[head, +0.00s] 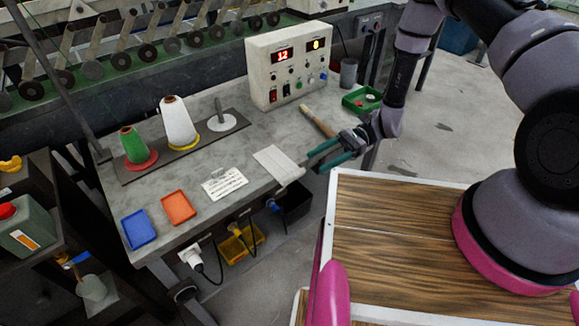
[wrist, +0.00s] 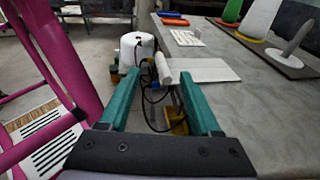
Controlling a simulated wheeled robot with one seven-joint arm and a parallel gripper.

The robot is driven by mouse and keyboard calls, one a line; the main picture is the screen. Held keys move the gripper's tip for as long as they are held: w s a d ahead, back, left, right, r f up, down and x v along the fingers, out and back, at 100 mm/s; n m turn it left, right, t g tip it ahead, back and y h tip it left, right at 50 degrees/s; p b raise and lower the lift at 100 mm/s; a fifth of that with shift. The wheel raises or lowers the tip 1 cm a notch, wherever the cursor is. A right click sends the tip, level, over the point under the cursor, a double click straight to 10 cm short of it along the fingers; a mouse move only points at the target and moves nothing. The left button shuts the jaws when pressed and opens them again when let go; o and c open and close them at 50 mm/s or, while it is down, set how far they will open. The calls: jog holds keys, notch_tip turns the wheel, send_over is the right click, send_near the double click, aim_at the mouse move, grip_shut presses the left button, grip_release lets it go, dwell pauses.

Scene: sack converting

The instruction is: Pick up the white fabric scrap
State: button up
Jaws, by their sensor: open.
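The white fabric scrap (head: 276,161) lies flat near the front edge of the grey table (head: 205,222), and its near end hangs over that edge. In the wrist view the scrap (wrist: 208,70) lies ahead, with its rolled-looking end (wrist: 163,69) showing between the fingertips. My gripper (head: 314,162) has teal fingers, spread apart with nothing between them. It is just right of the scrap at the table edge, apart from it. In the wrist view my gripper (wrist: 157,77) points towards the overhanging end.
A wooden-handled tool (head: 318,121) lies behind the scrap. A written card (head: 224,183), orange tray (head: 179,207) and blue tray (head: 138,229) lie to the left. A control box (head: 290,65) and green tray (head: 362,99) stand behind. A black bin (head: 294,203) is below the edge.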

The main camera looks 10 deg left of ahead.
aim_at(290, 175)
jog(key=shift+w+f+x, duration=0.15)
jog(key=shift+x, duration=1.85)
jog(key=shift+w+f+x, duration=0.15)
jog(key=shift+x, duration=1.85)
jog(key=shift+a, duration=0.15)
grip_shut()
